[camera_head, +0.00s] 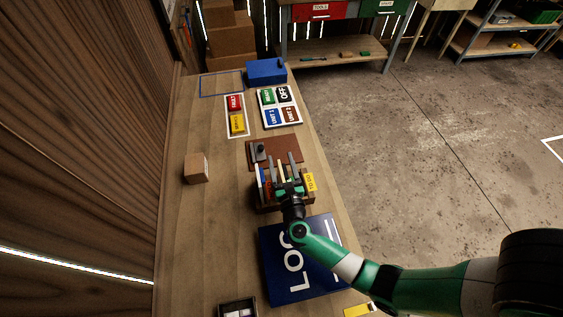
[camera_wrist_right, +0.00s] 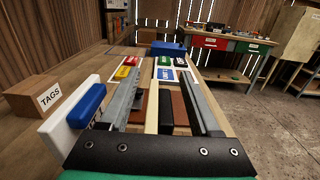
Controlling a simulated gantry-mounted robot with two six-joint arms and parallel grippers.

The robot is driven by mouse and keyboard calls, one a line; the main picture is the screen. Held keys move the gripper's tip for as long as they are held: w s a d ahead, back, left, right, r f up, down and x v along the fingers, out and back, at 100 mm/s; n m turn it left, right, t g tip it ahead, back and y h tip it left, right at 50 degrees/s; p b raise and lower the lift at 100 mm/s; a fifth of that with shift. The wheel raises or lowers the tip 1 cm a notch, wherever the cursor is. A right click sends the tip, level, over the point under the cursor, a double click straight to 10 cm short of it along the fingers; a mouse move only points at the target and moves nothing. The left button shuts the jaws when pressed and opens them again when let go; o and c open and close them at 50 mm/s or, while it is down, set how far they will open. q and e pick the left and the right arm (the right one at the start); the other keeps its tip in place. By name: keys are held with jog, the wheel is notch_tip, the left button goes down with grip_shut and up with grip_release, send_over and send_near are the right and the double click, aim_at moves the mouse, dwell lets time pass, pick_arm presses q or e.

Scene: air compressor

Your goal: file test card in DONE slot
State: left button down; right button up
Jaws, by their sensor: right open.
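My right gripper (camera_head: 285,163) is over the wooden card rack (camera_head: 268,207), its two fingers spread and pointing toward the far end of the table. A thin cream card (camera_wrist_right: 152,108) stands upright between the fingers in the right wrist view, with visible space on either side of it. A white card with a blue block (camera_wrist_right: 88,103) is left of the fingers. A yellow label (camera_head: 310,181) is at the rack's right end; its writing is too small to read surely. The DONE slot cannot be made out; my gripper hides part of the rack. My left gripper is not in view.
A brown board with a dark fitting (camera_head: 287,150) lies just beyond the rack. A blue LOG book (camera_head: 283,263) lies nearer. A TAGS box (camera_head: 195,168) stands left. Colored label tiles (camera_head: 279,106) and a blue box (camera_head: 266,71) are farther back. The table's left side is mostly clear.

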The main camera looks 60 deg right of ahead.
jog(key=v, duration=1.1)
jog(key=shift+s+a+p, duration=0.2)
jog(key=shift+s+p, duration=0.05)
jog(key=shift+p, duration=0.2)
jog(key=shift+d, duration=0.1)
